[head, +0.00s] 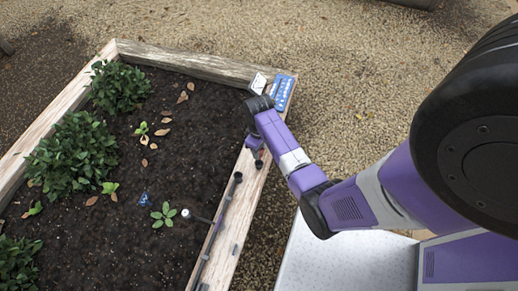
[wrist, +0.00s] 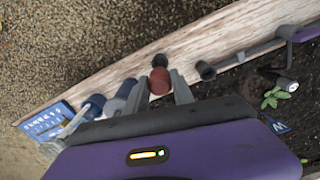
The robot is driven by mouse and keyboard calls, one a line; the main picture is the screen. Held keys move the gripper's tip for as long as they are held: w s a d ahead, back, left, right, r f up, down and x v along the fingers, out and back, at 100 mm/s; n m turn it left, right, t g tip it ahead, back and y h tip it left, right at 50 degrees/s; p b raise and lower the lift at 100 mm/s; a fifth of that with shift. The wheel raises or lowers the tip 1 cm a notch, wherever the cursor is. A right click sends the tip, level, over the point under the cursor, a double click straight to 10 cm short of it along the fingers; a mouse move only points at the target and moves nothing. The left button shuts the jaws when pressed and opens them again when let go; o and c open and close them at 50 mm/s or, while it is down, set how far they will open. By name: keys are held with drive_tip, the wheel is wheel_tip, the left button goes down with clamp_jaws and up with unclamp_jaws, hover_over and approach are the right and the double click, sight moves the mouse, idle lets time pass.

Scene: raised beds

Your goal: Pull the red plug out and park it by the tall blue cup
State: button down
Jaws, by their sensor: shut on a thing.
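The red plug (wrist: 160,82) is between the two fingers of my gripper (wrist: 161,88) in the wrist view, and they are shut on it. It is apart from the dark open end of the grey pipe (wrist: 205,71), to its right. In the head view my gripper (head: 257,160) is low over the bed's right plank; the plug cannot be made out there. Two blue cup-like cylinders stand left of the fingers in the wrist view, a dark blue one (wrist: 95,104) and a greyer one (wrist: 126,89). I cannot tell which is the tall blue cup.
A dark round piece (wrist: 160,60) is just beyond the plug. A blue printed card (head: 283,91) and a pale object (head: 257,83) lie at the plank's far corner. Soil and leafy plants (head: 70,155) fill the bed.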

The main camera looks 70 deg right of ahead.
drive_tip(key=shift+f+b, duration=0.65)
drive_tip(key=shift+f, duration=0.5)
drive_tip(key=shift+p, duration=0.55)
idle(0.3)
drive_tip(key=shift+f+b, duration=1.5)
drive_tip(key=shift+f, duration=0.75)
drive_tip(key=c, duration=1)
unclamp_jaws()
drive_tip(key=shift+o, duration=0.3)
drive_tip(key=o, duration=0.4)
drive_tip(key=shift+o, duration=0.2)
drive_tip(key=shift+r, duration=0.2)
